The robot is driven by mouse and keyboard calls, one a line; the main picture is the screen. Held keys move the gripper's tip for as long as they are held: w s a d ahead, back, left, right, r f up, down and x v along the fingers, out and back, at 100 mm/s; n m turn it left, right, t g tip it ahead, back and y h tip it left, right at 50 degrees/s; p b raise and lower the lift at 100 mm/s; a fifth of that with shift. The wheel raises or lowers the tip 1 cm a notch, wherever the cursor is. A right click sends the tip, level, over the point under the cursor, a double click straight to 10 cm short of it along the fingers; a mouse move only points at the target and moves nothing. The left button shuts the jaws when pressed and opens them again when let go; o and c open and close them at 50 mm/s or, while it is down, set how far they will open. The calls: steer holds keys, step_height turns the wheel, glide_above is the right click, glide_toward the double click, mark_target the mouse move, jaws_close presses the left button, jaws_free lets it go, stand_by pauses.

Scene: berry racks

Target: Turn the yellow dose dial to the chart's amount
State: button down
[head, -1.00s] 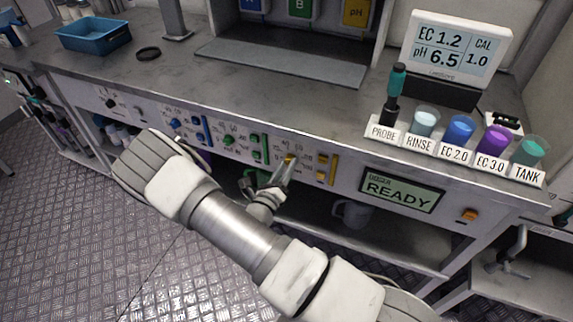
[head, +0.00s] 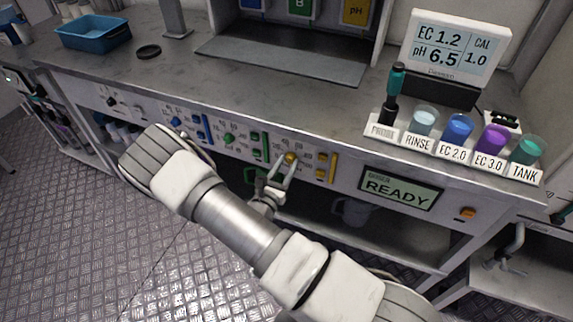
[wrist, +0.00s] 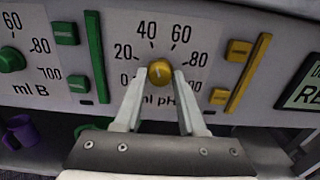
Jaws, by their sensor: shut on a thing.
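The yellow dose dial (wrist: 160,72) sits on the front panel above the "ml pH" label, inside a scale from 0 through 20, 40, 60 and 80. A small pale mark on it points roughly upward, between 40 and 60; its exact reading is too small to tell. My gripper (wrist: 160,82) is shut on the dial, one finger at each side. The head view also shows the dial (head: 290,158) with my gripper (head: 286,164) at it. The fingers hide the lower right of the scale. I see no chart.
Yellow buttons and a yellow bar (wrist: 250,72) are close right of the dial; a green bar (wrist: 96,56) and green dial (wrist: 11,59) are left. A READY display (head: 398,188) is further right. Labelled cups and a meter (head: 458,48) stand on the bench.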

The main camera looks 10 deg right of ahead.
stand_by(0.4)
steer(key=c, duration=0.5)
jaws_free()
steer(key=p+v, duration=0.1)
steer(key=v, duration=1.6)
steer(key=shift+s+a, duration=0.15)
